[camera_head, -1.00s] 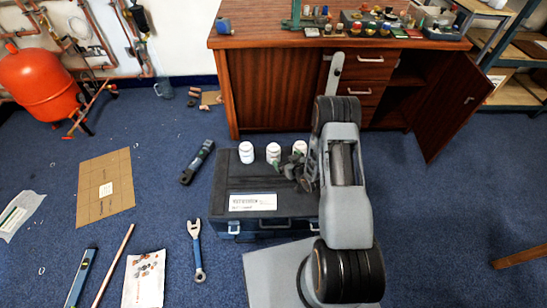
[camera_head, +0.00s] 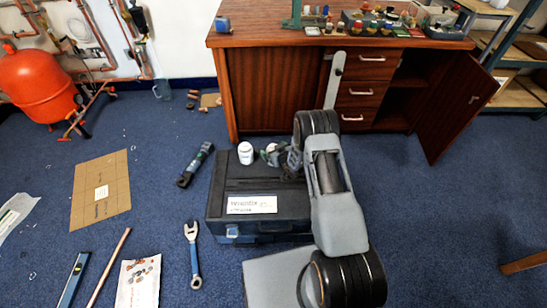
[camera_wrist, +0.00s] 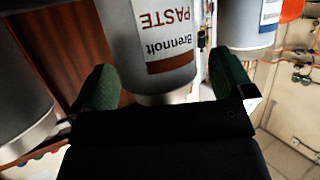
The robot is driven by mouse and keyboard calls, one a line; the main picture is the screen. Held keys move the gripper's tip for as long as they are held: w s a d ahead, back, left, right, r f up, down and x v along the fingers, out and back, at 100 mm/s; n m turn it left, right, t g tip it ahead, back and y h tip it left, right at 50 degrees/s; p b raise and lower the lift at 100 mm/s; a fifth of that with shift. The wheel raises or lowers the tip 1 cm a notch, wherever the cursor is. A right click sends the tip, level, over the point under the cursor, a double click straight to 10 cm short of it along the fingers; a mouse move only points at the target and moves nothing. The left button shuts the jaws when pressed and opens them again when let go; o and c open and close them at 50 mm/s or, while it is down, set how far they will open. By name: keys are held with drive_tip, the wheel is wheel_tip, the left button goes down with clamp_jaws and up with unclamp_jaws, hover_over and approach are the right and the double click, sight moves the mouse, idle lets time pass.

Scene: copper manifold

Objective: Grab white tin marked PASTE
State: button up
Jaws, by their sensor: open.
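The white tin marked PASTE (camera_wrist: 165,25) appears upside down in the wrist view, between the two green-padded fingers of my gripper (camera_wrist: 162,80). My gripper is open, with small gaps showing beside the tin. Another tin (camera_wrist: 18,85) is at the left and one (camera_wrist: 248,22) at the right in that view. In the head view, a white tin (camera_head: 245,153) stands upright on the dark toolbox (camera_head: 228,222). My gripper (camera_head: 276,158) is at a second tin, partly covering it. The third tin is hidden behind my arm.
Carpet right of my arm is largely clear.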

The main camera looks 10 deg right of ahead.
drive_tip(key=shift+w, duration=0.15)
drive_tip(key=shift+c, duration=0.4)
drive_tip(key=c, duration=1.1)
